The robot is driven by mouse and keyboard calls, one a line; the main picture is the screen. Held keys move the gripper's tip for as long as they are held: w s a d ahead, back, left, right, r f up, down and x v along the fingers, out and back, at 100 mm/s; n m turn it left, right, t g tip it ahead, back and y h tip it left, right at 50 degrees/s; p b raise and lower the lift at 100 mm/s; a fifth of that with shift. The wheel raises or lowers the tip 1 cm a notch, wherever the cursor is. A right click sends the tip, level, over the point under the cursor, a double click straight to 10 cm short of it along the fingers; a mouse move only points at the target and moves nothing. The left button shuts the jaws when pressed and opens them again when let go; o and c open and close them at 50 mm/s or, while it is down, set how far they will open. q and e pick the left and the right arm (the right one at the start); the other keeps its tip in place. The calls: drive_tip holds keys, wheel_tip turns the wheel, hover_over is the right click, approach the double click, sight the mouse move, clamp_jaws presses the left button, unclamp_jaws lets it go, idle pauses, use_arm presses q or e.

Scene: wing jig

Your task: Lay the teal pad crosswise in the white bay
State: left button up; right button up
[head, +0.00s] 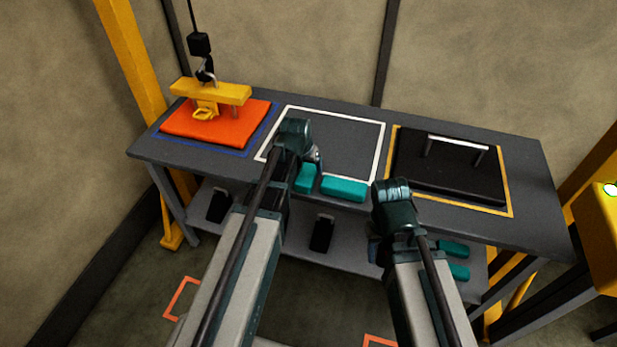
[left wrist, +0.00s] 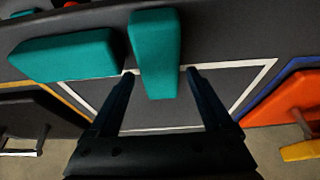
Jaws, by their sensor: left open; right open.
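The white bay (head: 380,150) is a white outline at the middle of the grey table, also in the left wrist view (left wrist: 258,80). One teal pad (head: 306,180) lies at its front edge, pointing into the bay; my left arm partly hides it. In the left wrist view this pad (left wrist: 155,55) lies between the spread fingers of my left gripper (left wrist: 160,72), which is open; contact cannot be told. A second teal pad (head: 344,188) lies beside it along the table's front, also in the left wrist view (left wrist: 65,55). My right gripper (head: 375,250) is open, low before the table's front edge, fingers mostly hidden.
An orange slab (head: 225,128) with a yellow lifting bar (head: 212,92) on a hoist lies in the blue outline at left. A black handled panel (head: 450,170) lies in the yellow outline at right. More teal pads (head: 454,248) are on the lower shelf. The bay's inside looks mostly bare.

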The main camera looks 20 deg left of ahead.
sight(308, 170)
use_arm(q)
drive_tip(key=b+x, duration=0.2)
drive_tip(key=x, duration=0.1)
drive_tip(key=shift+w+f, duration=0.2)
drive_tip(key=shift+f, duration=0.05)
use_arm(e)
wheel_tip(308, 170, down, 3)
drive_tip(key=shift+f, duration=0.1)
use_arm(q)
drive_tip(key=shift+r, duration=0.1)
drive_tip(key=c, duration=1.3)
drive_tip(key=shift+o, duration=0.2)
drive_tip(key=shift+r+p, duration=0.8)
drive_tip(key=shift+r, duration=0.05)
wheel_tip(308, 170, up, 2)
drive_tip(key=shift+r+p, duration=0.1)
drive_tip(key=shift+p, duration=0.9)
drive_tip(key=s+a+r+p, duration=0.1)
drive_tip(key=s+a, duration=0.7)
drive_tip(key=s, duration=0.5)
drive_tip(key=shift+s+a, duration=0.25)
drive_tip(key=shift+a, duration=0.15)
use_arm(e)
wheel_tip(308, 170, up, 5)
drive_tip(key=shift+r, duration=0.1)
